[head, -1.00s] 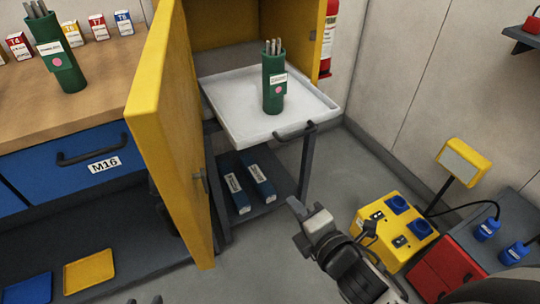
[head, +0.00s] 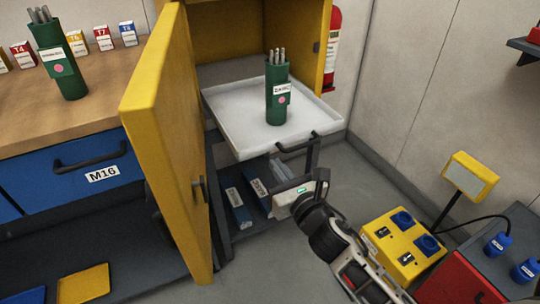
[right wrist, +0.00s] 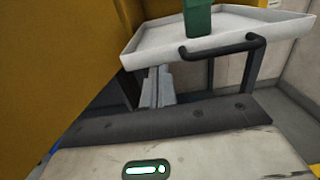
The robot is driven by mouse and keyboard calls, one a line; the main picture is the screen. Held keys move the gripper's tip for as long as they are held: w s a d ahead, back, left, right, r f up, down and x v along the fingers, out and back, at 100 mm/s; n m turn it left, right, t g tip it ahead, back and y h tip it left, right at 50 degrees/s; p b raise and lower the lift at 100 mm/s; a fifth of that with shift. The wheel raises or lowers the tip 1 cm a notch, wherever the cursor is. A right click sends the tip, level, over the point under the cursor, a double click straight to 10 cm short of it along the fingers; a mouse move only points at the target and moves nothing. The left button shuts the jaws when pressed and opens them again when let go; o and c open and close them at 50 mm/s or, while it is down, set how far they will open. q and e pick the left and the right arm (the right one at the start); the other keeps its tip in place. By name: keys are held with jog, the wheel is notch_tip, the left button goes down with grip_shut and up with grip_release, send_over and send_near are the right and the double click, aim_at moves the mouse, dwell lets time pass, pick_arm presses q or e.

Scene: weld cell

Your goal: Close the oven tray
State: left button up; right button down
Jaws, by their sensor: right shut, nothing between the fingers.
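The white oven tray (head: 225,104) sticks out of the yellow oven (head: 219,48), whose door (head: 165,145) stands open. A green rod canister (head: 277,104) stands upright on the tray. The dark handle (head: 297,144) is on the tray's front edge; it also shows in the right wrist view (right wrist: 220,47). My right gripper (head: 321,182) is shut and empty, below and in front of the handle, apart from it. In the right wrist view its dark fingers lie across the middle, under the tray. My left gripper is out of view.
A dark stand under the tray holds blue boxes (head: 236,207) on its lower shelf. A wooden bench (head: 105,78) with another green canister (head: 66,72) is at left. A yellow power box (head: 402,242) stands at right. The floor in front is partly clear.

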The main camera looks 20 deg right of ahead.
aim_at(264, 149)
jog(key=shift+w+a, duration=0.2)
jog(key=shift+w, duration=1.95)
